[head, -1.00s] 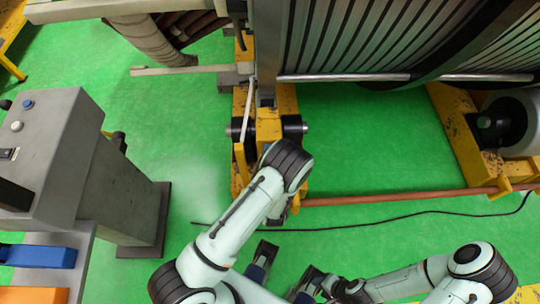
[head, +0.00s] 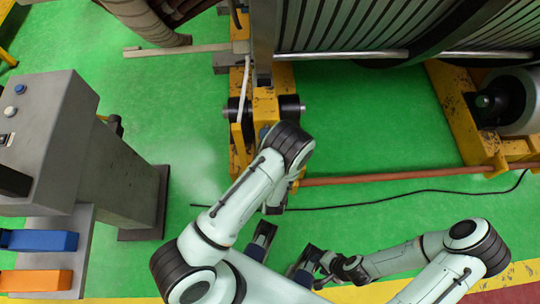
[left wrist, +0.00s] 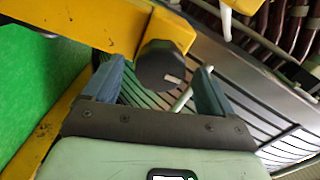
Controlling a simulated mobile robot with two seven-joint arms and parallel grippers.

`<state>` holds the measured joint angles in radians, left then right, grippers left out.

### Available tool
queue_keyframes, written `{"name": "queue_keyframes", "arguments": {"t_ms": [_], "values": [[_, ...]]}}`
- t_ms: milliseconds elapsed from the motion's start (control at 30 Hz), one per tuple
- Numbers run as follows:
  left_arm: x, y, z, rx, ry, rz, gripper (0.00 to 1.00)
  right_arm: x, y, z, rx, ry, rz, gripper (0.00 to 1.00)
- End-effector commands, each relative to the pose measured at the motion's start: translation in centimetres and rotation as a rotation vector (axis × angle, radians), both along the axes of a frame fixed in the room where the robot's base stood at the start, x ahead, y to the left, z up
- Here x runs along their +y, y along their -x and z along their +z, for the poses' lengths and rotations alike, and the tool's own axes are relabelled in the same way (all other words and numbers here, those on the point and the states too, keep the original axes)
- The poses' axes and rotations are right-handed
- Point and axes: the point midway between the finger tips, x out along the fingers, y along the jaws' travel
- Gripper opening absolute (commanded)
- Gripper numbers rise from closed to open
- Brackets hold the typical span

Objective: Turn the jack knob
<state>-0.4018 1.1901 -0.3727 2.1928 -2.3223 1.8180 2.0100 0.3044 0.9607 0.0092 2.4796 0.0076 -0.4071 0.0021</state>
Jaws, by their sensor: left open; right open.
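In the left wrist view, the dark round jack knob (left wrist: 158,62) sits at the end of a yellow arm of the frame (left wrist: 110,22). My left gripper (left wrist: 157,85) is open, with one blue finger on each side of the knob. I cannot tell whether either finger touches it. In the head view, my left arm reaches toward the yellow jack frame (head: 266,105), and the arm hides the left gripper and the knob. My right gripper (head: 284,250) is open and empty, low in the middle of the head view, over the green floor.
A grey console (head: 45,140) stands at the left, with a blue block (head: 42,240) and an orange block (head: 36,281) near it. The ribbed stator (head: 365,30) fills the upper right. A brown pipe (head: 400,177) and black cable (head: 420,193) cross the green floor.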

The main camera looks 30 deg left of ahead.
Motion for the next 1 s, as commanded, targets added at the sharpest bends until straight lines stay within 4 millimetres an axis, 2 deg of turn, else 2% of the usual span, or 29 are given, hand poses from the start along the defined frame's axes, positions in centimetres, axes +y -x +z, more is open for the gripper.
{"name": "queue_keyframes", "arguments": {"t_ms": [300,500,667,1000], "values": [[-3.9,6.1,-0.2,0.006,0.001,-0.006,0.86,0.0,-0.2,-0.4,-0.007,0.002,-0.001,0.43],[-5.4,8.4,-0.1,0.004,0.002,-0.006,0.86,0.0,-0.2,-0.5,-0.010,0.002,-0.002,0.43],[-5.7,9.1,0.0,0.001,0.002,-0.004,0.86,0.0,-0.3,-0.6,-0.010,0.002,-0.002,0.43],[-5.7,9.1,0.0,0.002,0.002,-0.003,0.86,0.0,-0.3,-0.6,-0.010,0.002,-0.002,0.43]]}}
